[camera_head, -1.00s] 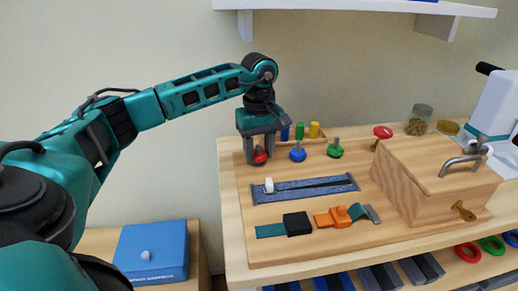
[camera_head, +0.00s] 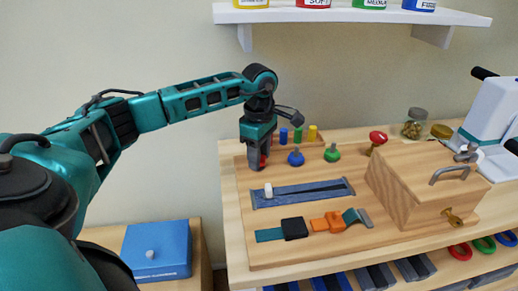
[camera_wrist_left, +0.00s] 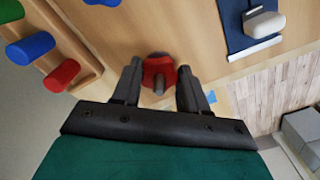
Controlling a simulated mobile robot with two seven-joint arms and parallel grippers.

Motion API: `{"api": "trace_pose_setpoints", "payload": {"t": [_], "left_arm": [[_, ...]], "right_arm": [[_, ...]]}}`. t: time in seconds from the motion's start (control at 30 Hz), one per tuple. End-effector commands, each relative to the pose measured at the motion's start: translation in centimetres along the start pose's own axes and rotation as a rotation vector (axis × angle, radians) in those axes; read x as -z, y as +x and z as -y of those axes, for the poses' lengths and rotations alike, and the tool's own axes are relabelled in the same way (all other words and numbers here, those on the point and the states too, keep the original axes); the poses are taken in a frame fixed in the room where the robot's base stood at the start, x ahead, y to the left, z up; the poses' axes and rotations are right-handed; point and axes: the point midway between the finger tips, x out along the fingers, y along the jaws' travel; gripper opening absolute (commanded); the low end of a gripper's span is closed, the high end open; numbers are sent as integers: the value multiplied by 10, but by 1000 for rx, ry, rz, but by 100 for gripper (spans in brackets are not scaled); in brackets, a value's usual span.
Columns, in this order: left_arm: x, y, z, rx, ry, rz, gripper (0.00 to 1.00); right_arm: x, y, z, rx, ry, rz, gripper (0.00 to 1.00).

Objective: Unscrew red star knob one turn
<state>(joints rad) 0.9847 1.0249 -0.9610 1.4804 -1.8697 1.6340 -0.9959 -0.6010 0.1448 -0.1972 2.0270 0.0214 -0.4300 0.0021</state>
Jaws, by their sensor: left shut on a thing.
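The red star knob (camera_wrist_left: 158,68) sits on the wooden board with its grey post sticking out. In the left wrist view it lies between the fingertips of my left gripper (camera_wrist_left: 160,78), which is shut on it. In the head view my left gripper (camera_head: 257,162) points straight down at the board's back left, and only a little of the red knob (camera_head: 263,160) shows past the fingers. A blue knob (camera_head: 296,157) and a green knob (camera_head: 332,153) stand in a row to its right. My right gripper is not in view.
Coloured pegs (camera_head: 298,136) stand in a rack just behind the knobs. A zipper strip (camera_head: 305,192) and buckle straps (camera_head: 330,221) lie in front. A wooden box (camera_head: 420,185) stands at the right. A white shelf (camera_head: 350,16) hangs above.

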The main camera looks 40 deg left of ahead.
Motion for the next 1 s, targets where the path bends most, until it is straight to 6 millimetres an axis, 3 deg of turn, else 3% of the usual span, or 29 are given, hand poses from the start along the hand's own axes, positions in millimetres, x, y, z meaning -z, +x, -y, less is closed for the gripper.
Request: {"api": "trace_pose_setpoints", "payload": {"t": [0.43, 1.0], "left_arm": [[0, 0, -1, 1, -291, -2, 13], [0, 2, -1, 2, -364, -2, 13]], "right_arm": [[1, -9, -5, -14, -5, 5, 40], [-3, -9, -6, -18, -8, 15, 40]]}}
